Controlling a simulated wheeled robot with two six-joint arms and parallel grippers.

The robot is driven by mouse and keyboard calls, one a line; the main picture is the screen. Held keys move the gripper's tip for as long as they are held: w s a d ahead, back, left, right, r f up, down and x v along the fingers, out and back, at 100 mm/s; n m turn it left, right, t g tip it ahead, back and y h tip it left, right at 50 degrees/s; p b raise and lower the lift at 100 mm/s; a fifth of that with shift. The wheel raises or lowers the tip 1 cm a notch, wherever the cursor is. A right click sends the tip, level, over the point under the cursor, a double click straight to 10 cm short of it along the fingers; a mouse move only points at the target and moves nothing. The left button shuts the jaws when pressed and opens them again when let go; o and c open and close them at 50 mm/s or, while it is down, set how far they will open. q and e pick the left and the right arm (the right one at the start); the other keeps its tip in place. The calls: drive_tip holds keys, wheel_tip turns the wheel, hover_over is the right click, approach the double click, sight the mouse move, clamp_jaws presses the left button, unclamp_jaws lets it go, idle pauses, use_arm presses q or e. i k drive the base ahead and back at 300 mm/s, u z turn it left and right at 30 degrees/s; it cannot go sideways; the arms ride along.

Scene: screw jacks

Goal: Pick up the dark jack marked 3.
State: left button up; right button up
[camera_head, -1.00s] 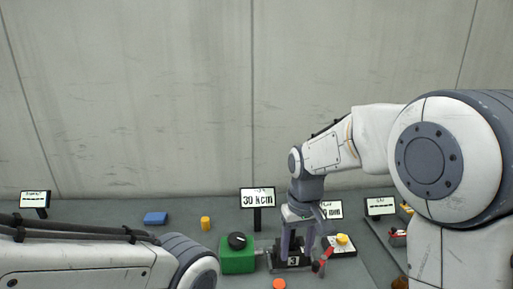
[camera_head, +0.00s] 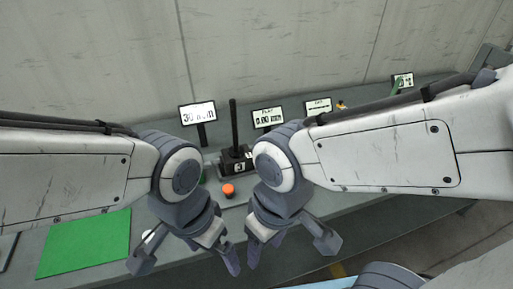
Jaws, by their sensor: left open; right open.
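The dark jack (camera_head: 231,159) stands upright on the grey bench in the middle of the camera_head view, with a white label reading 3 on its front and a tall dark post rising from it. My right wrist hides part of its right side. My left gripper (camera_head: 186,256) is open and empty, nearer to me than the jack and to its left. My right gripper (camera_head: 291,249) is open and empty, nearer to me and to the jack's right. Neither gripper touches the jack.
An orange button (camera_head: 228,190) sits just in front of the jack. A screen reading 30 (camera_head: 198,113) and a second screen (camera_head: 268,117) stand behind. More screens (camera_head: 318,105) stand further right. A green mat (camera_head: 86,243) lies at lower left. The concrete wall closes the back.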

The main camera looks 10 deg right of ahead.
sight(236, 158)
drive_tip(key=k, duration=0.6)
drive_tip(key=u, duration=0.5)
drive_tip(key=i, duration=1)
drive_tip(key=z, duration=0.2)
